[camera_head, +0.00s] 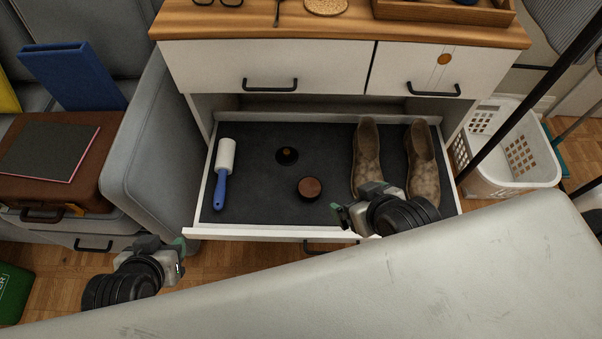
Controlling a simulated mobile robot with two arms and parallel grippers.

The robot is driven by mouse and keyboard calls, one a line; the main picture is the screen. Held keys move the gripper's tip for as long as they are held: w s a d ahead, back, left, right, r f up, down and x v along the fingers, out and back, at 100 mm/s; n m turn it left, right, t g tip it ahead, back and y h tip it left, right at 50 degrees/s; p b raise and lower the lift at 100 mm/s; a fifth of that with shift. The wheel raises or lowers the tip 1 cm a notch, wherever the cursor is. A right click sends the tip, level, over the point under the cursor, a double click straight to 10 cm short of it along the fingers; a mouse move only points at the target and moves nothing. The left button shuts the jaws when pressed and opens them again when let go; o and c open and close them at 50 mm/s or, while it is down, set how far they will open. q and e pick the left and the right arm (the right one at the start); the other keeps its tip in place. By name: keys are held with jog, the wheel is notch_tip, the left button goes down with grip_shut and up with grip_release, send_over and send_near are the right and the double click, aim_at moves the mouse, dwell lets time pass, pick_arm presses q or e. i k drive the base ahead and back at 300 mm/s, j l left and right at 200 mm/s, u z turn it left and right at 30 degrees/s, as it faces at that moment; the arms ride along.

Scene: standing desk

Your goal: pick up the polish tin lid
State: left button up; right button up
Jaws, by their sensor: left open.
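Two small round items lie on the dark liner of the open drawer (262,205). One is a low black disc (287,155) with a small orange-brown centre. The other is a reddish-brown round piece (309,188), nearer the drawer front and a little right. I cannot tell for sure which is the polish tin lid. My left gripper (180,252) is open and empty, outside the drawer near its front left corner. My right gripper (346,210) is over the drawer's front right part, right of the brown piece and apart from it; its finger gap is unclear.
A blue-handled lint roller (226,165) lies at the drawer's left. A pair of brown shoes (367,160) stands at its right, close to my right gripper. A grey armchair (160,150) flanks the left side, a white basket (510,165) the right. The dresser top (400,32) overhangs behind.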

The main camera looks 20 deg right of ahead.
aim_at(286, 156)
jog(key=l+u, duration=0.2)
jog(key=u, duration=0.15)
jog(key=i+l+u, duration=0.1)
jog(key=l+u, duration=0.15)
jog(key=u, duration=0.15)
jog(key=l+u, duration=0.2)
jog(key=u, duration=0.15)
